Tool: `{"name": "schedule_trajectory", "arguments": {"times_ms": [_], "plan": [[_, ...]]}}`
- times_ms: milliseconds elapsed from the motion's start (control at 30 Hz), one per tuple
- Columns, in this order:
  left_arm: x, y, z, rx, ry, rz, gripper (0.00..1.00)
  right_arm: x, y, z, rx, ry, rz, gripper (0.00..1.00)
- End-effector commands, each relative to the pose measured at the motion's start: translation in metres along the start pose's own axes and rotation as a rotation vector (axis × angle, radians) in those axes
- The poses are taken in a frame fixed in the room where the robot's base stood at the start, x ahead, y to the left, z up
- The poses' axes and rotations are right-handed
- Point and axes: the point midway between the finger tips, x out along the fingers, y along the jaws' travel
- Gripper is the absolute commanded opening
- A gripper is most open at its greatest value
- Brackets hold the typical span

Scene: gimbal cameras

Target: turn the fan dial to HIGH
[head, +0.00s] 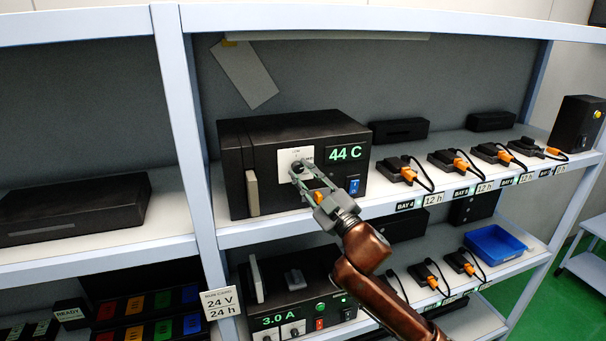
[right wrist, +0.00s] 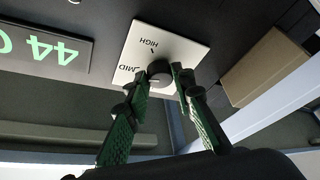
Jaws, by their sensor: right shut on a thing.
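The fan dial (right wrist: 161,72) is a dark round knob on a white plate (right wrist: 190,48), with the words HIGH and MID readable in the right wrist view. The plate sits on the front of a black box (head: 280,195) on the upper shelf, left of a green 44 C display (head: 346,153). My right gripper (head: 299,170) reaches the dial from the lower right. In the right wrist view its two green-padded fingers (right wrist: 159,80) are shut on the dial, one on each side. The dial's pointer is too unclear to read. My left gripper is in neither view.
A blue switch (head: 354,186) is below the display, near my right gripper. A tan handle (head: 252,192) stands left of the plate. Several chargers with orange plugs (head: 408,174) line the shelf to the right. A blue tray (head: 494,246) sits on the lower shelf.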

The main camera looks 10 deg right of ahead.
Motion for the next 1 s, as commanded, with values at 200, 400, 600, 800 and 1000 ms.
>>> {"name": "schedule_trajectory", "arguments": {"times_ms": [200, 400, 600, 800, 1000], "plan": [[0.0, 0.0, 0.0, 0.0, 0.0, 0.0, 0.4, 0.0, 0.0, 0.001, 0.0, -0.001, 0.0, 0.02], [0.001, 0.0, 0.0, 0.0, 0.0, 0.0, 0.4, 0.0, 0.0, 0.001, 0.005, -0.001, 0.002, 0.0], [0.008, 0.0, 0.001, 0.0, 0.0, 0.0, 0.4, 0.0, -0.002, 0.001, 0.054, 0.002, 0.023, 0.0], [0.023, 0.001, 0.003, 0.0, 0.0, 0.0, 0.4, -0.001, -0.005, 0.002, 0.168, 0.007, 0.072, 0.0], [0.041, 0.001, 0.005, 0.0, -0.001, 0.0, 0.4, 0.0, -0.008, 0.002, 0.334, 0.012, 0.143, 0.0]]}}
